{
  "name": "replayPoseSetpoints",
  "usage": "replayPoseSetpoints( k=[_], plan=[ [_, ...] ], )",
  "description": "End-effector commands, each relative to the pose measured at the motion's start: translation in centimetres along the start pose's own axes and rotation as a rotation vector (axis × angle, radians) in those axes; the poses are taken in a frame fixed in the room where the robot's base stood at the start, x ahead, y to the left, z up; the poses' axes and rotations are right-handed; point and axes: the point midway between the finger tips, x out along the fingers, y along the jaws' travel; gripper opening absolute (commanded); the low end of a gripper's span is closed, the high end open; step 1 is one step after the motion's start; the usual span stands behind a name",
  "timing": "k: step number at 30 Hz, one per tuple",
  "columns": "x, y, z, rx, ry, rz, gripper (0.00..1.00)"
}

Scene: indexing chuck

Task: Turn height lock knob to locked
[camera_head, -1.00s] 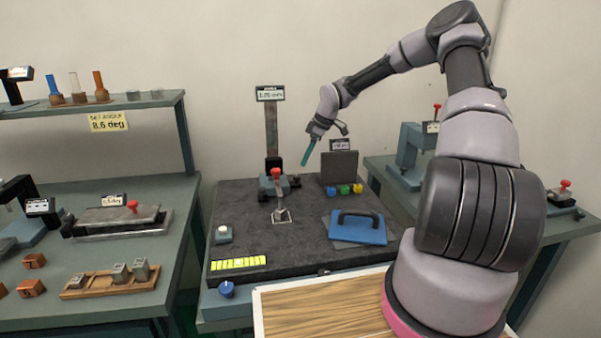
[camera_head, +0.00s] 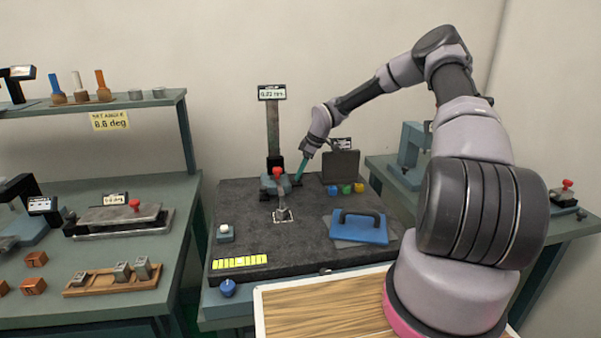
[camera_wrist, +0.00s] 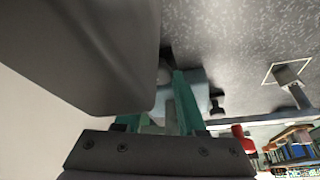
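The height stand (camera_head: 273,130) rises at the back of the dark mat, with a small display on top. A red knob (camera_head: 277,171) sits at its lower front; it also shows in the wrist view (camera_wrist: 238,131). A small black knob (camera_wrist: 217,102) sticks out of the stand's grey-blue body in the wrist view. I cannot tell which of these is the height lock knob or its setting. My gripper (camera_head: 298,178) points down just right of the stand's lower part. In the wrist view its teal fingers (camera_wrist: 165,95) are apart, with a grey part of the stand seen between them.
A blue handled plate (camera_head: 372,232) lies on the mat (camera_head: 300,252). A metal post stands in a white-outlined square (camera_head: 283,215) in front of the stand. A blue knob (camera_head: 228,288) is at the bench front.

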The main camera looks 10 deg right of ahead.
Motion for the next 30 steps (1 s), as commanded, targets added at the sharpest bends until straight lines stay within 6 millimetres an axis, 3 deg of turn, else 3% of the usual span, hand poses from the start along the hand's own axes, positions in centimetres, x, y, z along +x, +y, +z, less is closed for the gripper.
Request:
replayPoseSetpoints(
  k=[14, 30],
  plan=[
    [-0.12, -0.07, -0.07, 0.088, -0.002, 0.041, 0.00],
    [-0.09, -0.50, -0.37, 0.523, -0.001, 0.224, 0.00]
  ],
)
